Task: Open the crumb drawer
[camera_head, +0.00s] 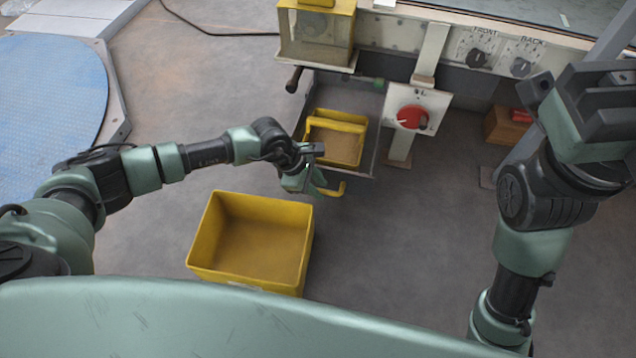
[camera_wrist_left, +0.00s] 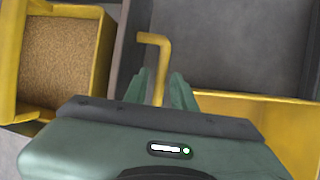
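The crumb drawer (camera_head: 376,140) shows as a grey tray with thin walls, low under the machine. A small yellow bin (camera_head: 363,127) with brown crumbs is inside its walls. It also shows in the left wrist view (camera_wrist_left: 106,45). A bent yellow handle (camera_head: 338,190) is at the drawer's near side. My left gripper (camera_head: 311,187) is at this handle. In the left wrist view the handle (camera_wrist_left: 158,48) runs between the two green fingers (camera_wrist_left: 159,90), with a small gap on the left. My right gripper (camera_head: 590,105) is raised at the upper right, away from the drawer; its finger opening is unclear.
A large open yellow bin (camera_head: 205,235) stands on the floor just in front of my left gripper. Above the drawer are a dark crank handle (camera_head: 294,80), a red knob (camera_head: 411,117) and a panel with dials (camera_head: 480,56). A blue round platform (camera_head: 50,95) lies at the left.

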